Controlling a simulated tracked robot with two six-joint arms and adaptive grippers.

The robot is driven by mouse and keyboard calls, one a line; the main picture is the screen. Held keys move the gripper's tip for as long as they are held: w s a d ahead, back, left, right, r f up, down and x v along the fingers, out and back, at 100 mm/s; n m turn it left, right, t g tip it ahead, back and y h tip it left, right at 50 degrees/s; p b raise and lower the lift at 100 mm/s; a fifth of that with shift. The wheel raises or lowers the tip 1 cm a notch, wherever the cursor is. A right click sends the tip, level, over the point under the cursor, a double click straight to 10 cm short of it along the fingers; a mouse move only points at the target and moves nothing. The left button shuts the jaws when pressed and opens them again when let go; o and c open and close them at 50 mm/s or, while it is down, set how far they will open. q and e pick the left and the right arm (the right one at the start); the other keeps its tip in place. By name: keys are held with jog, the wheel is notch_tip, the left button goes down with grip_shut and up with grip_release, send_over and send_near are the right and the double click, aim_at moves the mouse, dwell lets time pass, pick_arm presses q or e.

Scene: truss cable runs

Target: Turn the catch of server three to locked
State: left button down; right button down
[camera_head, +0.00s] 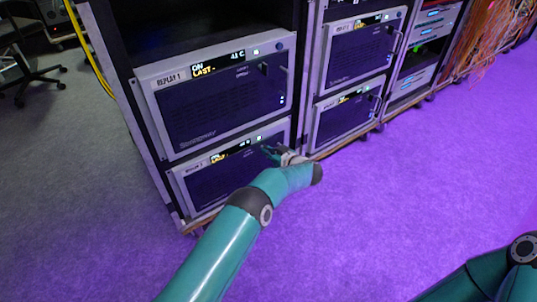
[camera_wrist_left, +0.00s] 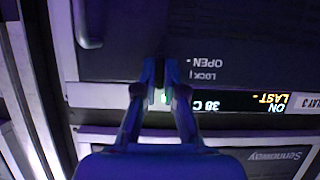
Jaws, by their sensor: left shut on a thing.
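Server three is the lower left unit (camera_head: 215,185) in the head view, a dark front with a grey frame. Its label (camera_wrist_left: 299,104) shows partly, upside down, in the left wrist view, ending in "3". My left gripper (camera_head: 272,153) is at the right part of its front; it also shows in the left wrist view (camera_wrist_left: 160,76). Its fingers are closed on the catch, which they almost wholly hide, so I cannot tell which way it points. "OPEN" and "LOCK" marks (camera_wrist_left: 204,75) stand beside the fingers. The right gripper is out of view.
The Replay 1 unit (camera_head: 215,100) sits directly above. A second rack with two similar units (camera_head: 362,52) stands to the right. Orange cables (camera_head: 495,30) hang farther right. The purple-lit floor (camera_head: 400,200) is clear. My right arm shows at the lower right.

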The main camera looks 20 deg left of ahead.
pick_arm(q)
jog(key=shift+f, duration=0.15)
dwell(0.3)
jog(key=c, duration=1.3)
grip_release()
jog(key=shift+o, duration=0.2)
jog(key=v, duration=1.2)
jog(key=shift+w, duration=0.1)
